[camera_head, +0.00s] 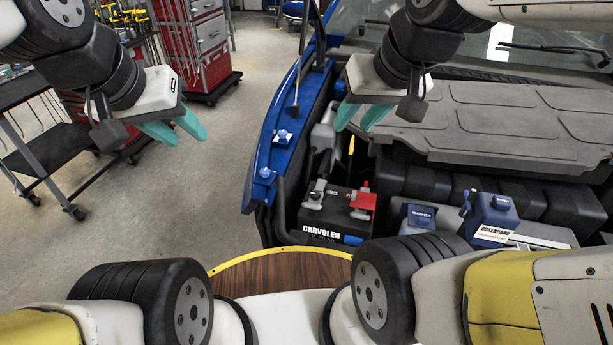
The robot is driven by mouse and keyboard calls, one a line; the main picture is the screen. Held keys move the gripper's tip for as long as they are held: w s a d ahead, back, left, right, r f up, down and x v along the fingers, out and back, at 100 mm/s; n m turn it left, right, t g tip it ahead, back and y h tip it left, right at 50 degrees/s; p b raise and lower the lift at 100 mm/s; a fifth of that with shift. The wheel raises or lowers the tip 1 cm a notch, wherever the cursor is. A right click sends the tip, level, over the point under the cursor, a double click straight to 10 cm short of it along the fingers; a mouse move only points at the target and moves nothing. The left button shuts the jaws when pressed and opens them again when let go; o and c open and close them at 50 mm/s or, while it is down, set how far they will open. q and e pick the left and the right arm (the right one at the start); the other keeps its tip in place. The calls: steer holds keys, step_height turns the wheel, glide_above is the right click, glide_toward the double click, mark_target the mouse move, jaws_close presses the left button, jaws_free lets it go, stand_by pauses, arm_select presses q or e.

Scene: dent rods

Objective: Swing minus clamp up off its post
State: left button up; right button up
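The black battery (322,219), marked CARVOLEN, sits in the engine bay at the lower middle. A grey and black clamp (316,194), which looks like the minus clamp, is on top of it at the left. It appears to sit down at its post, though the post itself is hard to make out. A red clamp (363,201) is on the right side of the battery top. My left gripper (189,140) hangs over the floor, left of the car, with its teal fingers apart and empty. My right gripper (352,128) is above and behind the battery, fingers apart and empty.
The blue fender (278,130) runs along the left of the bay, with a thin prop rod (300,60) rising from it. A cart (60,150) and red tool cabinet (200,50) stand left.

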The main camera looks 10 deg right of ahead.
steer(key=w+a+f+n+g+h, duration=0.1)
steer(key=w+a+f+n+g, duration=0.15)
steer(key=w+f, duration=0.35)
steer(key=n+g+h, duration=0.3)
steer(key=n+h, duration=0.1)
steer(key=n, duration=0.2)
glide_above(306, 205)
steer(key=s, duration=0.2)
step_height(306, 205, down, 13)
steer(key=f+n, duration=0.1)
steer(key=f, duration=0.5)
steer(key=w+f+n+h, duration=0.1)
steer(key=f, duration=0.5)
steer(key=w+f+n+h, duration=0.1)
steer(key=f, duration=0.5)
steer(key=shift+f+n, duration=0.2)
steer(key=shift+n, duration=0.15)
steer(key=shift+c, duration=0.2)
jaws_close()
